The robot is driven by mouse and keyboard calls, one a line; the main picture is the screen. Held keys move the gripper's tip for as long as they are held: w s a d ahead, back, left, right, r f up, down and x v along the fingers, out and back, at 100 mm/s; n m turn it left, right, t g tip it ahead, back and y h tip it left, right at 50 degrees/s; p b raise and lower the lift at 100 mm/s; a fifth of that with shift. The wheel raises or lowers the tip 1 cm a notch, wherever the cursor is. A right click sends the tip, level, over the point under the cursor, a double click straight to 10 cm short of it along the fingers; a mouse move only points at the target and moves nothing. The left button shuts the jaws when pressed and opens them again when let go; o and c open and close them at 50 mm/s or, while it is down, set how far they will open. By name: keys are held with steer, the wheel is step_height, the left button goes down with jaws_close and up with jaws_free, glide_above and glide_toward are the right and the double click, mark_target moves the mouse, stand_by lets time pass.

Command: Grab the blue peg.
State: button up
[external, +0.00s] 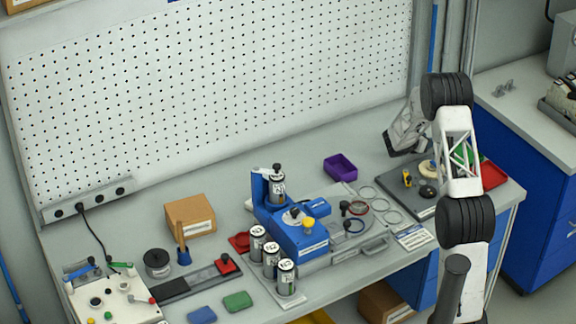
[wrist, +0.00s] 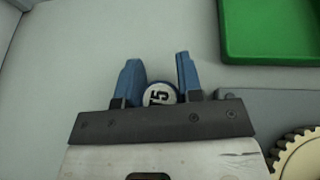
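My gripper (wrist: 160,72) has two blue fingers, which stand apart in the wrist view. Between them, near their bases, shows a round white face (wrist: 158,94) marked "T5" or "15", with a dark bluish rim. Its body is hidden, so I cannot tell whether it is the blue peg or whether the fingers touch it. In the external view my gripper (external: 393,150) is low over the back right of the bench, partly hidden by my arm. A blue-bottomed piece with a wooden upper part (external: 183,248) stands at the left, far from my gripper.
A green tray (wrist: 228,45) and a cream gear (wrist: 292,160) on a grey plate lie right of my fingers. The external view shows a red tray (external: 494,176), a purple bin (external: 340,168), a blue fixture (external: 300,236) with labelled cylinders, and a pegboard (external: 220,90) behind.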

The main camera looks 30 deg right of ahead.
steer(key=shift+c, duration=1.1)
steer(key=shift+r, duration=0.15)
step_height(320, 180, up, 10)
